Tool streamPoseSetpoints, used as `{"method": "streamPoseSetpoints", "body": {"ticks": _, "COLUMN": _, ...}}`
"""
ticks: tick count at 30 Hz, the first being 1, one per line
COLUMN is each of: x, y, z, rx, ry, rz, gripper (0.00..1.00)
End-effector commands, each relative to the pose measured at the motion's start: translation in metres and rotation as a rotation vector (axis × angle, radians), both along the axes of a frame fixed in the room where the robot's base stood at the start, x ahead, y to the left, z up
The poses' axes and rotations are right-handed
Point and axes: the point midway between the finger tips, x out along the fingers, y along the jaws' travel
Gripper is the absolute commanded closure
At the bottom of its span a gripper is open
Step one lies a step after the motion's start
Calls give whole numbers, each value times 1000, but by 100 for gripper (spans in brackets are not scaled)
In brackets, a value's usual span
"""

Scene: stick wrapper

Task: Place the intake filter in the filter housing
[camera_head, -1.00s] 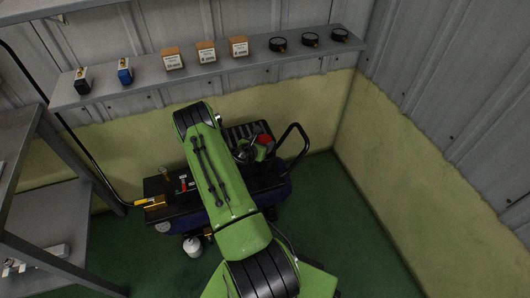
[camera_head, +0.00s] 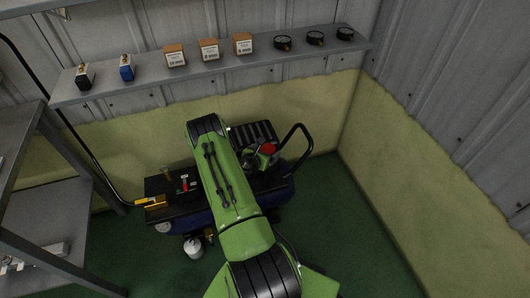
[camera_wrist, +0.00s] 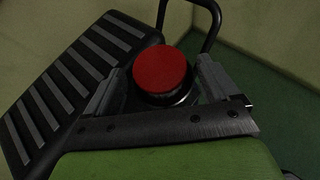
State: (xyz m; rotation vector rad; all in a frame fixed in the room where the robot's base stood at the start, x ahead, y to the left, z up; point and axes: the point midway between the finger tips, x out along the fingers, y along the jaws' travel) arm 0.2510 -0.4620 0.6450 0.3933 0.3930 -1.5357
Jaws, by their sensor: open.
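The intake filter, seen as a round piece with a red top (camera_wrist: 162,70), is between the two fingers of my gripper (camera_wrist: 162,84) in the wrist view. It also shows as a small red spot in the head view (camera_head: 267,149), at the right end of the compressor. My gripper (camera_head: 254,158) is open, with one finger on each side of the filter. A dark round rim shows just under the red top. The filter housing is hidden beneath it, so I cannot tell how the filter is seated.
The dark compressor (camera_head: 180,215) stands against the wall, with a ribbed black cover (camera_wrist: 75,80) beside the filter and a looped black handle (camera_head: 299,140) at right. A wall shelf (camera_head: 150,82) above holds boxes, gauges and small parts. Green floor is free at right.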

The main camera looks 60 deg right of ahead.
Motion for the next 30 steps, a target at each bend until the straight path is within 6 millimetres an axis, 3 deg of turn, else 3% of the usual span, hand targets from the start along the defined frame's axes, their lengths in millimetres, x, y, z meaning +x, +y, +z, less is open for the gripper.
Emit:
{"method": "streamPoseSetpoints", "body": {"ticks": 5, "x": 0, "y": 1, "z": 6, "rx": 0, "ry": 1, "rz": 0, "gripper": 12}}
{"method": "streamPoseSetpoints", "body": {"ticks": 15, "x": 1, "y": 77, "z": 47, "rx": 1, "ry": 5, "rz": 7, "gripper": 12}}
{"method": "streamPoseSetpoints", "body": {"ticks": 19, "x": 1, "y": 97, "z": 57, "rx": 1, "ry": 3, "rz": 4, "gripper": 12}}
{"method": "streamPoseSetpoints", "body": {"ticks": 28, "x": 1, "y": 105, "z": 62, "rx": -1, "ry": -7, "rz": -4, "gripper": 12}}
{"method": "streamPoseSetpoints", "body": {"ticks": 30, "x": 6, "y": 107, "z": 72, "rx": 2, "ry": -57, "rz": -36, "gripper": 12}}
